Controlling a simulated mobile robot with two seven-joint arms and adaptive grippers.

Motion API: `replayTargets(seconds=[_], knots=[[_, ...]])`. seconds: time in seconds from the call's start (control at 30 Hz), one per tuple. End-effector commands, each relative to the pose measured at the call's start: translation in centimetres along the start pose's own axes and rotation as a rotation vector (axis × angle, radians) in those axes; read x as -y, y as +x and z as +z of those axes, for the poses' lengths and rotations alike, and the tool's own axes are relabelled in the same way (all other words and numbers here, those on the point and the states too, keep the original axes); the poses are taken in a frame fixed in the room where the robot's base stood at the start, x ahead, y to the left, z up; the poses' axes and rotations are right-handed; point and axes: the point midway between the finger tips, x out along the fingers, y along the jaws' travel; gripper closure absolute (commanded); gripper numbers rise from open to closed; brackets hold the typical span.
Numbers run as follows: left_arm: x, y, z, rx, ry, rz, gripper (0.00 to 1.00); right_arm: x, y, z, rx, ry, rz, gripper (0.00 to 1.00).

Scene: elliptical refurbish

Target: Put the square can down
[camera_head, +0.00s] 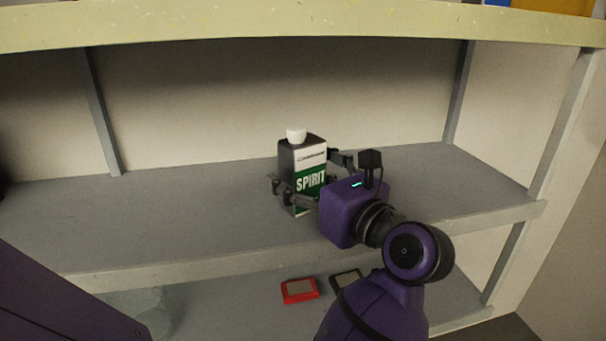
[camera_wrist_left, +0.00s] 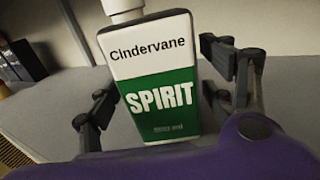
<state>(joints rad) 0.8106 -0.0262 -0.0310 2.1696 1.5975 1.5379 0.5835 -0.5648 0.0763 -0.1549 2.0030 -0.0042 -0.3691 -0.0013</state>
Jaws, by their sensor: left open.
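The square can (camera_head: 311,181) is dark with a white cap and a white and green "SPIRIT" label. It stands upright on the grey middle shelf (camera_head: 190,215), near the centre of the head view. My left gripper (camera_head: 304,174) is open, with one finger on each side of the can. In the left wrist view the can (camera_wrist_left: 155,75) fills the middle between the spread fingers, with gaps visible beside it. The can's far side and base edge are partly hidden. My right gripper is in neither view.
A pale upper shelf (camera_head: 300,24) runs above the can. Posts (camera_head: 100,115) stand at the back. A red-framed item (camera_head: 299,290) and a dark one (camera_head: 346,278) lie on the lower shelf.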

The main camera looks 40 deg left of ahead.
Motion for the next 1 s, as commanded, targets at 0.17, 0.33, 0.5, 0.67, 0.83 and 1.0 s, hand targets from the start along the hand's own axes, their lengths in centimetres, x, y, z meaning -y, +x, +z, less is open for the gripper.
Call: replayTargets(seconds=[0.17, 0.33, 0.5, 0.67, 0.83, 1.0], knots=[[0.1, -1.3, 0.2, -0.003, -0.001, -0.004, 0.25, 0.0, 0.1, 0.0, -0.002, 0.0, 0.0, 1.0], [0.1, -4.8, -0.1, -0.006, 0.001, -0.005, 0.25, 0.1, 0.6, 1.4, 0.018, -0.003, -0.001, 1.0], [0.1, -8.4, -0.1, -0.005, 0.003, -0.004, 0.25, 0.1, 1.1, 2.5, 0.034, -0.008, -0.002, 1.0], [0.1, -10.8, 0.1, -0.002, 0.002, -0.003, 0.25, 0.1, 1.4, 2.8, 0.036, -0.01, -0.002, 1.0], [0.0, -11.9, 0.3, 0.0, 0.0, 0.0, 0.25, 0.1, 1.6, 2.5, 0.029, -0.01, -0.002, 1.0], [0.0, -12.1, 0.4, 0.001, -0.001, 0.0, 0.25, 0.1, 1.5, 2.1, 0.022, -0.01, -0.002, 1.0]])
